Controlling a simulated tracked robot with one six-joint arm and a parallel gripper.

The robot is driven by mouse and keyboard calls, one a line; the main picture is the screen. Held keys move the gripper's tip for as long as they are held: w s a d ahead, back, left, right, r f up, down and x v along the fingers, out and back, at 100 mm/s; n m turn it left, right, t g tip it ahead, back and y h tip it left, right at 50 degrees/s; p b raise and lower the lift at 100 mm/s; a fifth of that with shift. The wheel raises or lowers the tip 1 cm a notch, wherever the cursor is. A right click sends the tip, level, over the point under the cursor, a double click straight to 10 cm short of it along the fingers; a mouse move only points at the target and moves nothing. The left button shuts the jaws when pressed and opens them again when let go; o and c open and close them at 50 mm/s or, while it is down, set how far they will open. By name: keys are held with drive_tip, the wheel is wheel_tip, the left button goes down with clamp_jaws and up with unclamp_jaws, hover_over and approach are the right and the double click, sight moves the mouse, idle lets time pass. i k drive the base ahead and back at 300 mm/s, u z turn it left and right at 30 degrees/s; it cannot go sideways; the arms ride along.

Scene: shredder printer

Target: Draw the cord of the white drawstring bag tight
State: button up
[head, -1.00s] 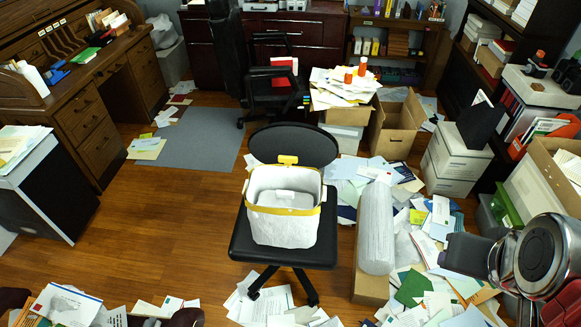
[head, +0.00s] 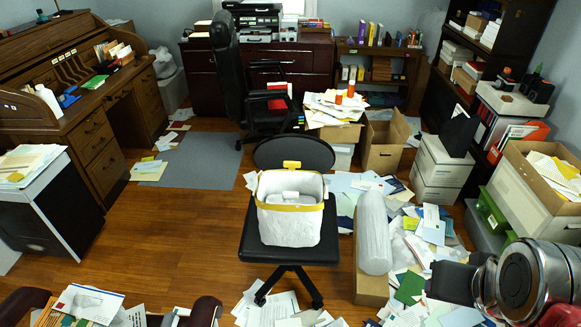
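The white drawstring bag (head: 290,226) stands upright on the seat of a black office chair (head: 262,262) in the middle of the head view. Its mouth is wide open, with a yellow band (head: 290,207) around the rim. A yellow tab (head: 292,165) sticks up at the back of the rim, against the chair's backrest. Something pale shows inside the bag. My arm shows at the lower right; its dark end part, my gripper (head: 452,282), is well to the right of the bag and apart from it. Its fingers cannot be made out.
A wrapped pale roll (head: 374,232) stands on a cardboard box right of the chair, between bag and arm. Papers (head: 425,225) litter the floor there. The wooden floor (head: 170,235) left of the chair is mostly clear. Another black chair (head: 270,100) stands behind.

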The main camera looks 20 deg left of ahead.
sight(292, 165)
drive_tip(key=u, duration=0.85)
drive_tip(key=i, duration=1)
drive_tip(key=k, duration=1)
drive_tip(key=u, duration=0.05)
